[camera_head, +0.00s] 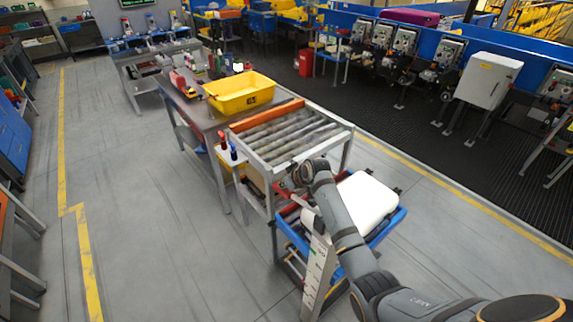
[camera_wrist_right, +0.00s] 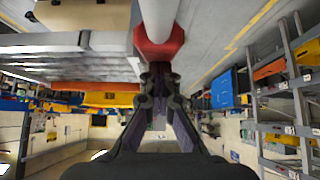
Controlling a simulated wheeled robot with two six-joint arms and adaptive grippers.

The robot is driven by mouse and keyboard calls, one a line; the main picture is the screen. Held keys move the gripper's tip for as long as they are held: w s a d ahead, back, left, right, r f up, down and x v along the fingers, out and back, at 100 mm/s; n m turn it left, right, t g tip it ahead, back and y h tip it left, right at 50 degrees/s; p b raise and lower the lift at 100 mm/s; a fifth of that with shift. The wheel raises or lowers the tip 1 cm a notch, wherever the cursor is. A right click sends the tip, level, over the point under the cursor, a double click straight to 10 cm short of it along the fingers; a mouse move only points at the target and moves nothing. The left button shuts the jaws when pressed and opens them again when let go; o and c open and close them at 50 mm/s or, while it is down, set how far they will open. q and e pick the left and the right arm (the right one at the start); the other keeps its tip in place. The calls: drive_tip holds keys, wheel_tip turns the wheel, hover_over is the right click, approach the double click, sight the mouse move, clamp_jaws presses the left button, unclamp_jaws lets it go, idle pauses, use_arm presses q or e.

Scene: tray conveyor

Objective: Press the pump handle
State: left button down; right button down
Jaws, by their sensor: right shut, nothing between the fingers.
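My right gripper (camera_head: 283,186) is at the end of the dark arm, just above a red bar with a pale part (camera_head: 291,198) at the left end of the blue cart. I take this bar for the pump handle. In the right wrist view, a pale round bar with a red collar (camera_wrist_right: 159,44) runs in from the top edge. The fingertips of the right gripper (camera_wrist_right: 157,78) are together and lie right by the red collar. I cannot tell whether they touch it. My arm hides part of the bar in the head view. My left gripper is not in view.
A roller conveyor (camera_head: 337,128) stands just beyond the cart (camera_head: 394,222). A white box (camera_head: 366,200) lies on the cart, partly behind my arm. A yellow bin (camera_head: 240,91) sits on the metal table further back. The floor to the left is clear.

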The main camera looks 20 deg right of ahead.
drive_tip(key=shift+s+f, duration=0.2)
drive_tip(key=shift+f, duration=0.25)
drive_tip(key=r+p, duration=0.2)
drive_tip(key=w+r+p, duration=0.1)
drive_tip(key=r+p, duration=0.2)
drive_tip(key=shift+w+a+r, duration=0.15)
drive_tip(key=shift+r, duration=0.2)
drive_tip(key=shift+s+d+r+b, duration=0.25)
drive_tip(key=shift+s+b, duration=0.35)
drive_tip(key=shift+b, duration=0.6)
drive_tip(key=s+d+r+b, duration=0.1)
drive_tip(key=s+r, duration=0.2)
drive_tip(key=r, duration=0.4)
drive_tip(key=shift+s+b, duration=0.15)
drive_tip(key=shift+b, duration=0.25)
